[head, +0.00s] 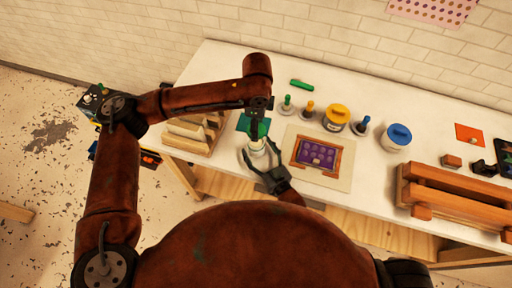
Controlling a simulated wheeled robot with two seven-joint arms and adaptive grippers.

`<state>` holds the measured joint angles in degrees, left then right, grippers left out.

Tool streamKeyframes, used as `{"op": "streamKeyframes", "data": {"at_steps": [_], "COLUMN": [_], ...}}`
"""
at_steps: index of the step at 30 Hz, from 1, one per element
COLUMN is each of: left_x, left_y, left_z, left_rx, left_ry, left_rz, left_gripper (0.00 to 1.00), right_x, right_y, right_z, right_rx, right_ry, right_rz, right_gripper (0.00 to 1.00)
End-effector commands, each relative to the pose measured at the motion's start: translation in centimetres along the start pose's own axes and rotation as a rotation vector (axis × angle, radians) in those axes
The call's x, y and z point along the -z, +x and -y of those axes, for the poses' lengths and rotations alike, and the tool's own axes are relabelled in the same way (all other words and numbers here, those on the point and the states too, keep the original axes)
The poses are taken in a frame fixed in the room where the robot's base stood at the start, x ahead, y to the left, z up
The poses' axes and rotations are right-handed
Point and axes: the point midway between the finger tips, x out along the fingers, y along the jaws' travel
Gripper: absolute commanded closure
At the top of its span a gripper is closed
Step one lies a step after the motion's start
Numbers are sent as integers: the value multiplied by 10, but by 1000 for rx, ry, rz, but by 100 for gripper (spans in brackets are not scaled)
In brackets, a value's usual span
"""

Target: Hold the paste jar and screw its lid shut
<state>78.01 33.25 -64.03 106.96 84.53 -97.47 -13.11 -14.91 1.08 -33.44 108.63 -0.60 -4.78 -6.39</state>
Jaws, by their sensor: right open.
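A small whitish jar (257,151), which looks like the paste jar, stands near the front of the white table, left of the framed purple panel. My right gripper (258,155) is open, with its dark fingers spread on either side of the jar. My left gripper (257,136) points straight down above the jar's top and hides much of it. Whether its jaws are shut on a lid is too small to tell. The lid cannot be made out apart from the jar.
A yellow-lidded jar (336,118) and a blue-lidded jar (397,137) stand to the right. Several small-handled tools stand behind the framed purple panel (317,155). A wooden rack (192,134) is at the left, and a wooden press (455,190) at the right.

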Motion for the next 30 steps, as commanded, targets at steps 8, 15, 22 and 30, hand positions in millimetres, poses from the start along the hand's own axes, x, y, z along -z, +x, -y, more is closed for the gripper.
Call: {"op": "streamKeyframes", "data": {"at_steps": [8,15,22,30], "left_x": [0,0,0,0], "left_y": [0,0,0,0], "left_z": [0,0,0,0], "left_rx": [0,0,0,0], "left_ry": [0,0,0,0], "left_rz": [0,0,0,0], "left_gripper": [65,65,65,65], "right_x": [0,0,0,0], "right_y": [0,0,0,0], "right_z": [0,0,0,0], "right_rx": [0,0,0,0], "right_ry": [0,0,0,0], "right_rz": [0,0,0,0], "right_gripper": [43,60,76,94]}}
